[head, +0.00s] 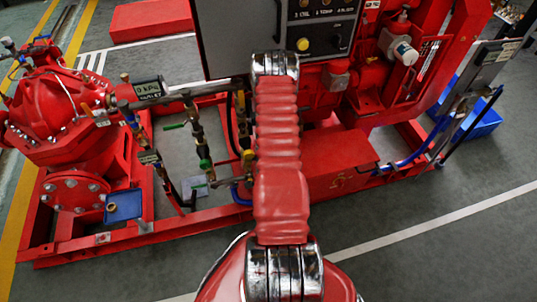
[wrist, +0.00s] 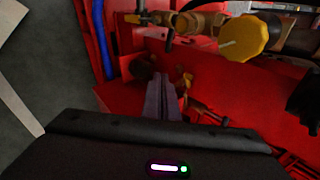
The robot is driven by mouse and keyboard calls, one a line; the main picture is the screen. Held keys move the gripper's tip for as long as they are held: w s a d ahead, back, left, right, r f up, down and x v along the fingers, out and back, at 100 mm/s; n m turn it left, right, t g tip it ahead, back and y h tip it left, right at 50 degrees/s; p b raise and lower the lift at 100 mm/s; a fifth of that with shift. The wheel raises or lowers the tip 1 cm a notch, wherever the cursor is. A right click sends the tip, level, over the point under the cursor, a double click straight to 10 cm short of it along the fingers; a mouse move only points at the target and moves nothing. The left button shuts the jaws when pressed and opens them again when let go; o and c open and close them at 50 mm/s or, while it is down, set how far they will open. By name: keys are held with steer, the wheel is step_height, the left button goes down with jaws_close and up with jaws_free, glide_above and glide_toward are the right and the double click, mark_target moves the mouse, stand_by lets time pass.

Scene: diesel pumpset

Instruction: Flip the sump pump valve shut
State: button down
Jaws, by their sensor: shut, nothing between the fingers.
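My gripper (wrist: 163,82) shows in the wrist view with its two grey fingers together and nothing between them. Its tips point at the red skid, beside a small brass part that I cannot make out well. A yellow knob (wrist: 243,38) and a brass fitting (wrist: 195,22) lie beyond the fingertips, apart from them. In the head view, my arm hides the gripper. Small valves with green handles (head: 174,126) stand on the pipework left of my arm, and a brass valve (head: 248,156) sits right beside it. I cannot tell which is the sump pump valve.
The red pump (head: 62,118) stands at the left on the red skid frame (head: 110,243). A grey control panel (head: 225,40) rises behind my arm. A blue hose (wrist: 103,40) runs at the upper left of the wrist view. Open floor (head: 440,250) lies at front right.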

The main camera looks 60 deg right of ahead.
step_height(320, 180, down, 11)
steer(key=s+d+n+t+h, duration=0.15)
steer(key=n+t, duration=0.25)
steer(key=n, duration=1.4)
steer(key=w+r+n+t+h, duration=0.1)
steer(key=w+r+n+t, duration=0.1)
steer(key=n, duration=0.8)
steer(key=w+d+r+n+t+h, duration=0.1)
steer(key=r+n+t, duration=0.2)
steer(key=n, duration=0.8)
steer(key=shift+w+d+r, duration=0.2)
steer(key=shift+w+r, duration=0.15)
steer(key=shift+r, duration=0.4)
steer(key=shift+w, duration=0.1)
